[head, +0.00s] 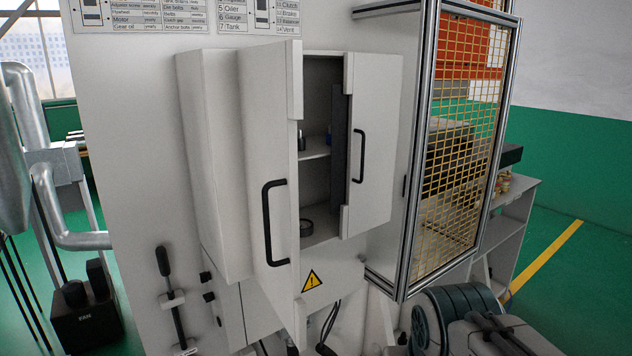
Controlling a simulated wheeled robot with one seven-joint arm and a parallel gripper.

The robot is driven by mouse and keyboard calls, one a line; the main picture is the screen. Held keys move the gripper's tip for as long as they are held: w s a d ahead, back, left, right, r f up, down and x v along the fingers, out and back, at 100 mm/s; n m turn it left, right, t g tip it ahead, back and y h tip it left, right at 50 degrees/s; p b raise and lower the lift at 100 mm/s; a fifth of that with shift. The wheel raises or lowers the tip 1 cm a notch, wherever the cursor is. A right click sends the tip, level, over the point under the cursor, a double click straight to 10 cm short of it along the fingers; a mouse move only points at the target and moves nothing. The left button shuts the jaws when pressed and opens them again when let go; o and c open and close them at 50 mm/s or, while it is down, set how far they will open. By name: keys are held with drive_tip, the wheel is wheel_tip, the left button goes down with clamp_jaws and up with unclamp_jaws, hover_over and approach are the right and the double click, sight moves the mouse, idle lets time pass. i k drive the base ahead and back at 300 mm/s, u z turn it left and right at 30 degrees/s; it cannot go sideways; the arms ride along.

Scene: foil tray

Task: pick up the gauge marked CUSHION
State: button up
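I can read no CUSHION marking, and I cannot pick out a gauge for certain in the head view. A white wall cabinet (268,170) stands with its two doors partly open. On its lower shelf lies a small dark round item (306,228); I cannot tell what it is. On the upper shelf (314,151) stand a small dark cylinder (301,142) and a small bluish item (329,139), partly hidden. The doors hide much of the inside.
The left door (265,130) and right door (374,140) stick out, with a narrow gap between them. A yellow mesh guard (465,150) in a metal frame stands to the right. Below are a lever (171,300), cables and a ribbed dark motor (455,308).

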sight(306, 226)
drive_tip(key=u, duration=0.05)
drive_tip(key=k, duration=0.6)
drive_tip(key=z, duration=0.5)
drive_tip(key=i, duration=1.35)
drive_tip(key=u, duration=0.9)
drive_tip(key=i, duration=0.65)
drive_tip(key=u, duration=0.65)
drive_tip(key=k, duration=0.65)
drive_tip(key=z, duration=0.4)
drive_tip(key=i, duration=0.55)
drive_tip(key=z, duration=0.25)
